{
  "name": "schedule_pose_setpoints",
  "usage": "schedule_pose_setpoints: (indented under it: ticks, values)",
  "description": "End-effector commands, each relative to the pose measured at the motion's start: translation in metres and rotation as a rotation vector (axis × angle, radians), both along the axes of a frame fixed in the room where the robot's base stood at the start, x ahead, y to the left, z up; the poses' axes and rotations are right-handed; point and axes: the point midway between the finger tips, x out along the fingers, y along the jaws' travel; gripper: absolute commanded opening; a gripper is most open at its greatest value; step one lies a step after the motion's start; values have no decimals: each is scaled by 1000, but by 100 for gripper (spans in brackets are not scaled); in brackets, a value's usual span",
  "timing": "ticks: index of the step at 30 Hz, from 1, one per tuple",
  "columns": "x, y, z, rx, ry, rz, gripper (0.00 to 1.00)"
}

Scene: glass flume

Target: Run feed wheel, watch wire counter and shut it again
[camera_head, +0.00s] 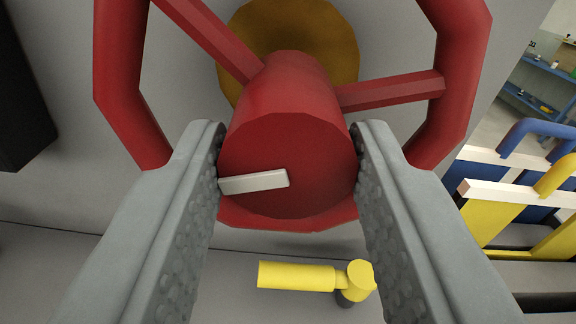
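The red feed wheel (271,95) fills the upper middle of the view, with a thick rim, spokes and a wide hub. A pale grey pointer bar (253,181) lies on the hub's front face, from near its middle to its left edge. My gripper (288,130) has one grey finger on each side of the hub. Both studded pads look snug against the hub's sides, with no clear gap. A brownish-gold disc (301,35) sits behind the wheel. I cannot make out a wire counter.
A yellow handle (297,276) sticks out below the wheel. A dark box (20,100) is at the upper left. Blue and yellow panels with pale rails (520,195) stand at the right. Blue shelves (548,68) are farther back.

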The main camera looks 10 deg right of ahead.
Motion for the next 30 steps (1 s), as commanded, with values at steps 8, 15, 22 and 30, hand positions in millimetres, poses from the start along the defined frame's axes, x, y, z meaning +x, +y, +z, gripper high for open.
schedule_pose_setpoints:
  ticks: [8, 15, 22, 30]
  values:
    - [0, 0, 0, 13, 0, 0, 0]
    - [0, 0, 0, 106, 0, 0, 0]
    - [0, 0, 0, 287, 0, 0, 0]
    - [0, 0, 0, 545, 0, 0, 0]
